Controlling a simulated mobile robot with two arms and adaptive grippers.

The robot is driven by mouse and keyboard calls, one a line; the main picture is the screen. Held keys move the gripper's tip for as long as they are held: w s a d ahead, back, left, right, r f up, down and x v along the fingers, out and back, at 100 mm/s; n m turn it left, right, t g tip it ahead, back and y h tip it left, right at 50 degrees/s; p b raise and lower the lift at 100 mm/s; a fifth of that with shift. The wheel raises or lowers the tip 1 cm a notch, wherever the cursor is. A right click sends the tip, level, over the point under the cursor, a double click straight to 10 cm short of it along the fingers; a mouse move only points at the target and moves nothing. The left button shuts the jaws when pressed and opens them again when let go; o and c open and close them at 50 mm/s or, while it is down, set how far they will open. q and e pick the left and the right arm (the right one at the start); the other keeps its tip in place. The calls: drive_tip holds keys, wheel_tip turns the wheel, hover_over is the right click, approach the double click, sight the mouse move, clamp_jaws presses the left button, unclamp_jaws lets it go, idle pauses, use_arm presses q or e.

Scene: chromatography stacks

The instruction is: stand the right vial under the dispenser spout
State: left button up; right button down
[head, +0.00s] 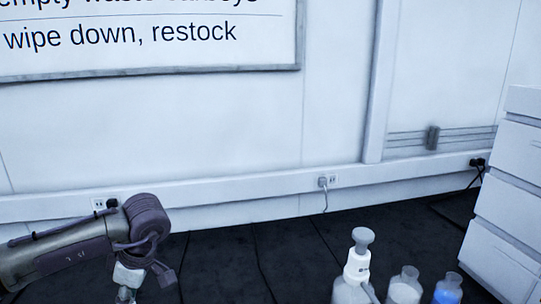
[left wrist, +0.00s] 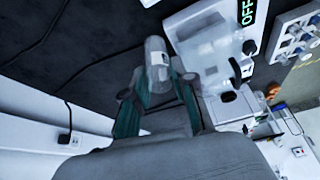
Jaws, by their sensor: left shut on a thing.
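My left gripper (left wrist: 158,78) is shut on a clear vial (left wrist: 156,58) with a pale label, held between its two green-sided fingers in the left wrist view. In the head view my left arm comes in at the lower left, and the gripper end is largely cut off by the bottom edge. A white bench device (left wrist: 205,50) with a green OFF display (left wrist: 248,12) stands just right of the held vial, with a dark fitting (left wrist: 229,96) on it. I cannot tell whether that fitting is the dispenser spout. My right gripper is not in view.
White drawers (head: 510,190) stand at the right. A rack of blue-capped items (left wrist: 297,35) shows in the wrist view.

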use_arm(q)
drive_tip(key=s+d+m+t+h, duration=0.4)
drive_tip(key=s+d+m, duration=0.5)
drive_tip(key=m, duration=0.9)
drive_tip(key=shift+s+d+r+t+h, duration=0.2)
drive_tip(key=shift+s+d+t+h, duration=0.15)
drive_tip(key=shift+d, duration=0.3)
drive_tip(key=shift+w, duration=0.1)
